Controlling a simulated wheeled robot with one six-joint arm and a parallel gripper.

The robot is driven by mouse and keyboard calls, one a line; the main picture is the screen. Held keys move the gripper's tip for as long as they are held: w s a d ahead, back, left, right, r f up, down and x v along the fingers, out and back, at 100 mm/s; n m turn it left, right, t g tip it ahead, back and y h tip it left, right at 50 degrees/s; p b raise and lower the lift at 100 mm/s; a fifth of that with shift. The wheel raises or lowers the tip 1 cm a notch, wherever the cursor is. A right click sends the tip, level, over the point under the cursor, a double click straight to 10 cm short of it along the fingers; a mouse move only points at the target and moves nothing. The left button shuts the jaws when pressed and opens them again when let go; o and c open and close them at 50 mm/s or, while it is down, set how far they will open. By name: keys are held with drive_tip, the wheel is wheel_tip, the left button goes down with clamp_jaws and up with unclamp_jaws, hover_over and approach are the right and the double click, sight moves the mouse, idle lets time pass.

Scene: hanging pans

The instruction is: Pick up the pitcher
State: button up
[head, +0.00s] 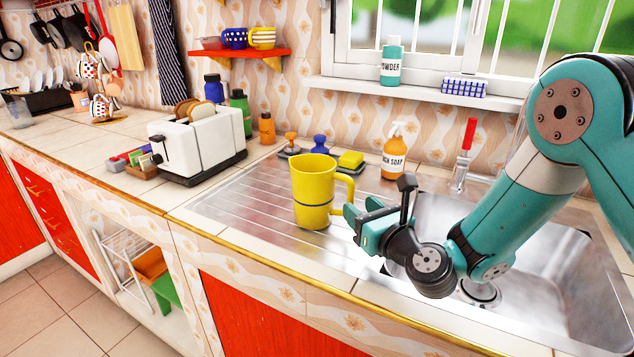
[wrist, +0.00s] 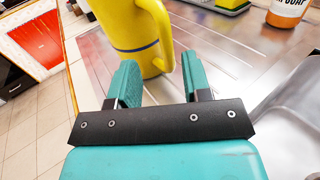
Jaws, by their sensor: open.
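The yellow pitcher (head: 313,196) stands upright on the ridged steel drainboard, left of the sink. Its handle (head: 346,190) is on its right side, toward my gripper. My gripper (head: 362,220) is open and empty, just right of the pitcher and close to the lower end of the handle. In the wrist view the pitcher (wrist: 132,30) is ahead of the fingers, and the handle's lower part comes down near the space between the two teal fingers (wrist: 160,85). I cannot tell whether a finger touches the pitcher.
A white toaster (head: 196,140) with bread stands left of the drainboard (head: 245,205). The orange soap bottle (head: 394,152), a yellow sponge (head: 350,159) and brushes are behind the pitcher. The sink basin (head: 530,270) lies under my arm. The drainboard left of the pitcher is clear.

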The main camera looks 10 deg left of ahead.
sight(353, 199)
drive_tip(key=p+x, duration=0.3)
drive_tip(key=x, duration=0.1)
drive_tip(key=shift+w+d+r+p, duration=0.15)
drive_tip(key=shift+w+d+p, duration=0.05)
drive_tip(key=shift+w+p, duration=0.2)
drive_tip(key=shift+w+a+f, duration=0.2)
drive_tip(key=shift+w+a, duration=0.1)
drive_tip(key=shift+w, duration=0.1)
clamp_jaws()
